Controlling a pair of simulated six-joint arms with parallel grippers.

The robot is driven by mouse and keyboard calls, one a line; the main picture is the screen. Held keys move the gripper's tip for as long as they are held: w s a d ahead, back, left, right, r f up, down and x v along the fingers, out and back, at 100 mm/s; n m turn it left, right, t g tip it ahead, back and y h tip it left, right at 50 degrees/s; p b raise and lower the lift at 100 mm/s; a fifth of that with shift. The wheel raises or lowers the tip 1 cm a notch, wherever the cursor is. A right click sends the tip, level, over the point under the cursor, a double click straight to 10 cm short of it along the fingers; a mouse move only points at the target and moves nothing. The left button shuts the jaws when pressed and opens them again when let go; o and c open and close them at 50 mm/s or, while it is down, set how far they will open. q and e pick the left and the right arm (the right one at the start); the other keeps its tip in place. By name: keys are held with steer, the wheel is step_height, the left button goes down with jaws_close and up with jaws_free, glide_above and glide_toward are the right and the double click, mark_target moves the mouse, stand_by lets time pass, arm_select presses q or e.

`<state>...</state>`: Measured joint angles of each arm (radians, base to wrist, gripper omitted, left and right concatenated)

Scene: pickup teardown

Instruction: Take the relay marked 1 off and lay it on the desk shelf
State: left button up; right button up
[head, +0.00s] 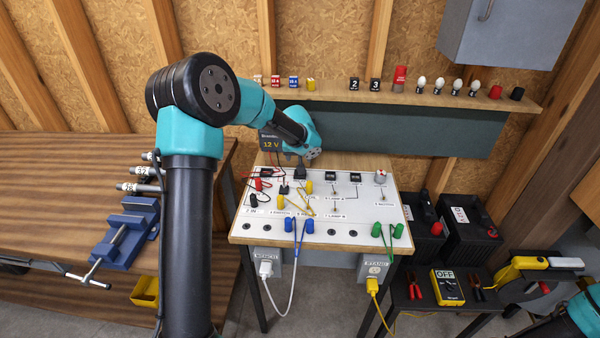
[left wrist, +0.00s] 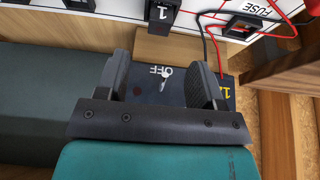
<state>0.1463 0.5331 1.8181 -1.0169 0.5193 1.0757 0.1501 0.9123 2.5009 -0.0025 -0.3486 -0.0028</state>
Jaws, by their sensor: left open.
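The black relay marked 1 (left wrist: 163,13) stands on the white board (head: 352,226). It shows at the top of the left wrist view, and as a small dark block in the head view (head: 300,173). My left gripper (left wrist: 162,75) is open with nothing held between its fingers. It is apart from the relay, over the rear of the board and in front of the dark power supply (head: 268,142), whose OFF label shows between the fingers. The long wooden shelf (head: 430,98) runs along the back wall. My right gripper is out of view.
The shelf bears blocks marked 2 (head: 354,84) and 3 (head: 375,84), fuses, bulbs and red and black caps, with a bare stretch left of block 2. Red and black leads (head: 262,180) lie left of the relay.

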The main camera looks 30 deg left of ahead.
arm_select(q)
steer(key=shift+x, duration=1.7)
steer(key=shift+x, duration=2.6)
steer(key=shift+d, duration=0.1)
steer(key=c, duration=1)
